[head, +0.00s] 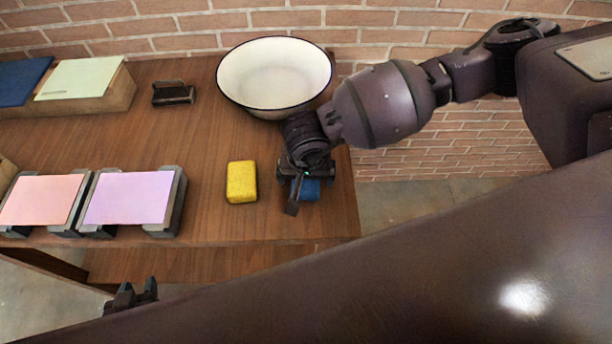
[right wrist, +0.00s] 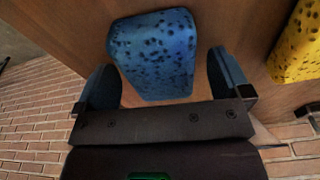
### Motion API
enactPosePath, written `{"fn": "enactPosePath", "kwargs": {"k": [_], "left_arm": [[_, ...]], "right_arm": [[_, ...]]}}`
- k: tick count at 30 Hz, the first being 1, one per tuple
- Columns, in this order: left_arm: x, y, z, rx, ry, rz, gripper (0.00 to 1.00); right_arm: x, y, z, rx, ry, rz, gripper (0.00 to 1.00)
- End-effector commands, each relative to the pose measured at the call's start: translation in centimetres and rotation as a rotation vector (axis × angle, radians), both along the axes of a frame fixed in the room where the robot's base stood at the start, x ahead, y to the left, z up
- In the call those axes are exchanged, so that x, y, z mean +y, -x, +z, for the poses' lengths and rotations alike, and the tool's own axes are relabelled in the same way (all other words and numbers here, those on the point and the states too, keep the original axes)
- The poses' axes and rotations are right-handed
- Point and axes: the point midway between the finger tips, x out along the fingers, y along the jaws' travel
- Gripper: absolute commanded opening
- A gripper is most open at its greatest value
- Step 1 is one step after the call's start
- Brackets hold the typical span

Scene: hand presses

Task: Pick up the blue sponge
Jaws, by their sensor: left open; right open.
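The blue sponge (head: 311,190) lies on the wooden table near its right end, partly hidden under my right gripper (head: 304,186) in the head view. In the right wrist view the blue sponge (right wrist: 155,55) shows between the two fingers of my right gripper (right wrist: 166,78), with a gap visible on each side. The right gripper is open and points down over the sponge. My left gripper (head: 132,295) is at the lower left of the head view, in front of the table's front edge, open and away from the sponge.
A yellow sponge (head: 241,182) lies just left of the right gripper, and also shows in the right wrist view (right wrist: 298,45). A white bowl (head: 274,72) stands behind. Pink (head: 42,200) and lilac (head: 129,197) pads sit left. A dark stamp-like object (head: 173,94) lies farther back.

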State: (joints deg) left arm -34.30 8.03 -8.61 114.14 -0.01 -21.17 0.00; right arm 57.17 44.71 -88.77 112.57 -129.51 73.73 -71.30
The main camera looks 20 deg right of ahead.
Motion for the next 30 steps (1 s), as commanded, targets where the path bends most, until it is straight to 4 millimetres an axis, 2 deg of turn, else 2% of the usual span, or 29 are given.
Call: {"fn": "enactPosePath", "kwargs": {"k": [8,18,26,30], "left_arm": [[0.0,0.0,0.0,0.0,-0.001,-0.001,0.43],[0.1,0.1,-0.1,0.003,-0.002,-0.001,0.43],[0.1,0.3,-0.3,0.008,-0.003,0.0,0.43],[0.1,0.4,-0.3,0.008,-0.003,0.0,0.43]], "right_arm": [[0.0,0.0,-0.3,0.0,0.0,0.0,0.96],[0.0,0.0,-0.3,0.0,0.0,0.0,0.44],[0.0,-0.1,-0.1,0.0,0.0,0.0,0.43],[0.0,-0.1,0.9,-0.001,-0.001,0.0,0.43]]}}
